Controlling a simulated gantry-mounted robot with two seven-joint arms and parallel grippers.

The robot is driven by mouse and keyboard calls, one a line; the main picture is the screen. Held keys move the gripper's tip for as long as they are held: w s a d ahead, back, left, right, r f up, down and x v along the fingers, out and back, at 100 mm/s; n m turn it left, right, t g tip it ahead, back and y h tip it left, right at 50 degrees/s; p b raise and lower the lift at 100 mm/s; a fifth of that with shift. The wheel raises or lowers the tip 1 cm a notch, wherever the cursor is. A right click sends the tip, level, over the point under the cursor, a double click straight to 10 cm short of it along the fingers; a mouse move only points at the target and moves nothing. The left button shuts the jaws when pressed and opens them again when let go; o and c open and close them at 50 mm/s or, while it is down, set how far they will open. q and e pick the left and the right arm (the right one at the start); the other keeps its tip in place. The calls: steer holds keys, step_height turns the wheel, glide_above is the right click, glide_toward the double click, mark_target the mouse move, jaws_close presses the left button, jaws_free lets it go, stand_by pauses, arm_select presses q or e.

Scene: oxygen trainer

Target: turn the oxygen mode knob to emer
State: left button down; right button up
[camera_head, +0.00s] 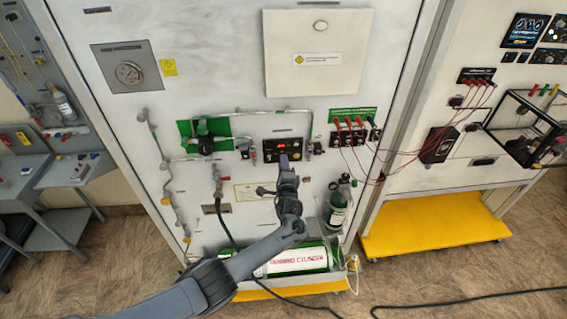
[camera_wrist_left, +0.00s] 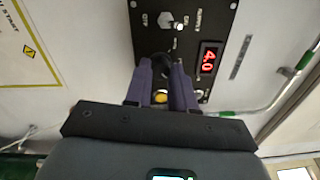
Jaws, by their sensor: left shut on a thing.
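The black oxygen control panel (camera_head: 270,150) is on the white trainer wall, with a small red display. In the left wrist view the panel (camera_wrist_left: 150,42) appears turned on its side. Its red display (camera_wrist_left: 209,61) reads about 4.0. A dark round knob (camera_wrist_left: 161,64) sits between the fingertips of my left gripper (camera_wrist_left: 161,70). The gripper is shut on this knob, and the fingers hide part of it and its labels. I cannot read the knob's setting. My right gripper is not in view.
A silver toggle switch (camera_wrist_left: 173,23) is beside the held knob. A yellow part (camera_wrist_left: 160,96) shows between the fingers. Metal piping (camera_wrist_left: 262,103) runs close by. Red cables (camera_head: 356,141) hang to the right, and a green bottle (camera_head: 338,209) stands below.

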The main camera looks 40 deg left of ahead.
arm_select(q)
steer(key=shift+m+p, duration=0.3)
steer(key=shift+m, duration=0.8)
steer(key=c, duration=0.9)
jaws_free()
steer(key=shift+c, duration=0.2)
steer(key=p+v, duration=0.2)
steer(key=v, duration=0.9)
